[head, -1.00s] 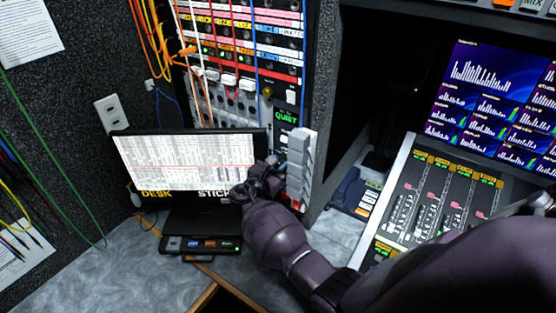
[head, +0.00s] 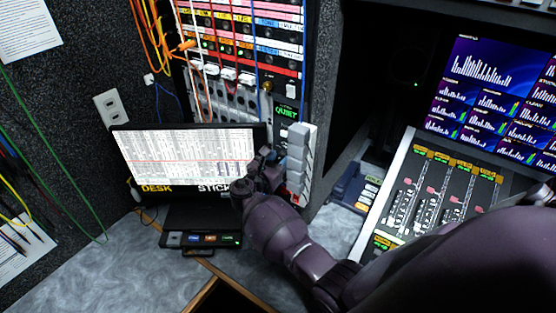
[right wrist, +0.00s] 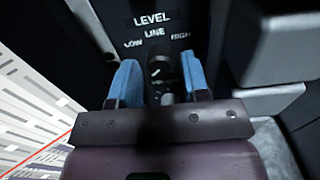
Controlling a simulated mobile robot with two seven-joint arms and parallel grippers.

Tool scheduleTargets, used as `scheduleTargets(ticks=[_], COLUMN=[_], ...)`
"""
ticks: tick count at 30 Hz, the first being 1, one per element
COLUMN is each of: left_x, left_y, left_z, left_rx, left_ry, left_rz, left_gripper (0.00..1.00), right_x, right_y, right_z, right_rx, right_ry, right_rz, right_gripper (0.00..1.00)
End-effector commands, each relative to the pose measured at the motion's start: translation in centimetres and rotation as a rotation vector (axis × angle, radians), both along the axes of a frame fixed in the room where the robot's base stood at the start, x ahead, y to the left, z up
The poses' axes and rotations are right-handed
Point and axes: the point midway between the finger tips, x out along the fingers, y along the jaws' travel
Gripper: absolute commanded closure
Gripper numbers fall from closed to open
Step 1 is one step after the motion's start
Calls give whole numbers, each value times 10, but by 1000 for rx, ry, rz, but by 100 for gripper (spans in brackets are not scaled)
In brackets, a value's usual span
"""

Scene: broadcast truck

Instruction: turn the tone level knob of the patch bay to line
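The patch bay (head: 232,102) stands upright at the back in the head view, with coloured label strips and plugged cables. Its dark lower panel carries the word LEVEL with LOW, LINE and HIGH below it in the right wrist view. The dark tone level knob (right wrist: 159,67) sits under LINE; its pointer is too dark to read surely. My right gripper (right wrist: 160,80) is open, with one blue finger on each side of the knob and visible gaps between. In the head view my right gripper (head: 268,158) hides the knob. My left gripper is not in view.
A monitor (head: 185,158) stands close left of my right gripper. Grey blocks (head: 298,155) jut out just right of it. A small button box (head: 200,241) lies on the desk (head: 90,270). A mixing console (head: 435,195) stands at the right.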

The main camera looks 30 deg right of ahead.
Motion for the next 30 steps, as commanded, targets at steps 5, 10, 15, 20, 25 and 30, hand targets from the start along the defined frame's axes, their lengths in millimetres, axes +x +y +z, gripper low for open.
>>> scheduleTargets(ticks=[5,10,15,20,25,30], left_x=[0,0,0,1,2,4], left_y=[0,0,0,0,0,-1], left_z=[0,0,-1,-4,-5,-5], left_rx=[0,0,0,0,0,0], left_ry=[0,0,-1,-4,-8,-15], left_rz=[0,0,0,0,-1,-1], left_gripper=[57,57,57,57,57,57], right_x=[0,0,-5,-15,-27,-36], right_y=[0,1,12,37,66,87], right_z=[0,1,0,-1,-1,-1], right_rx=[0,1,1,3,3,1], right_ry=[-1,-2,-2,-2,-1,-1], right_rz=[0,0,1,2,2,1], right_gripper=[46,46,46,46,46,46])
